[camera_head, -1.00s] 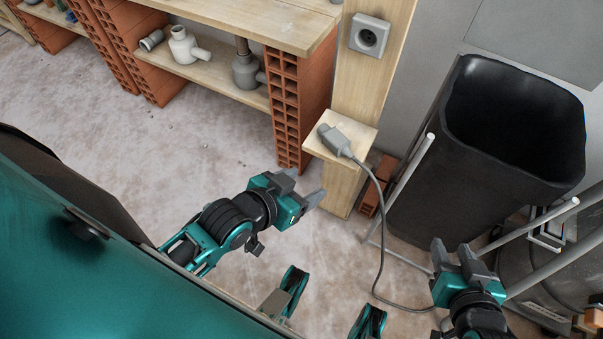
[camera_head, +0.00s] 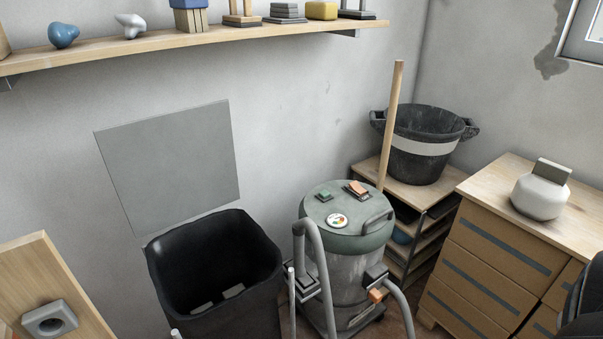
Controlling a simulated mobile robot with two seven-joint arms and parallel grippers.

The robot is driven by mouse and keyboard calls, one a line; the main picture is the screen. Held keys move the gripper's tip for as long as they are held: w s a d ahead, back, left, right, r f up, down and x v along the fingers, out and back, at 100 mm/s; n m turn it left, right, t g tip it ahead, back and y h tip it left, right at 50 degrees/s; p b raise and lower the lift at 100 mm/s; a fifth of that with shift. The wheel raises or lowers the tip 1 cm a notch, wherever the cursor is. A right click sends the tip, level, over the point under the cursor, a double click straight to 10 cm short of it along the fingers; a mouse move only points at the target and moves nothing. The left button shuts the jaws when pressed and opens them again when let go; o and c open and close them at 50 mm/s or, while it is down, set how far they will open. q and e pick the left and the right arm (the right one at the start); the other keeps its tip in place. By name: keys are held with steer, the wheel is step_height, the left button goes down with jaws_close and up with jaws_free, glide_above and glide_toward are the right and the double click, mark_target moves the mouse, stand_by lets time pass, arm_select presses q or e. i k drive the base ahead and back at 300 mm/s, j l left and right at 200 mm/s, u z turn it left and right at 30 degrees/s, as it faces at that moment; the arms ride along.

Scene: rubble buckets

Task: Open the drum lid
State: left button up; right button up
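A grey metal drum (camera_head: 349,275) stands on the floor right of centre. Its green-grey lid (camera_head: 321,222) sits on top and looks closed. The lid carries a round dial (camera_head: 337,220), a small green piece (camera_head: 325,196), an orange piece (camera_head: 358,188) and a bar handle (camera_head: 377,221) at its right edge. A latch-like block with an orange part (camera_head: 376,293) is on the drum's right side. A thick grey hose rises at its left side. Neither of my grippers shows in this view.
An open black bin (camera_head: 216,258) stands left of the drum. A black bucket with a pale band (camera_head: 423,146) stands on a small shelf behind it. A wooden drawer cabinet (camera_head: 490,249) is at right. A wall shelf (camera_head: 190,37) runs above. A socket post (camera_head: 51,294) is lower left.

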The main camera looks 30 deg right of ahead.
mark_target(349, 224)
steer(key=z, duration=1.35)
steer(key=i+l+u, duration=0.1)
steer(key=u, duration=0.6)
steer(key=l+u, duration=0.25)
steer(key=l, duration=0.2)
steer(key=l+u, duration=0.3)
steer(key=l, duration=0.2)
steer(key=l+u, duration=0.15)
steer(key=l, duration=1.6)
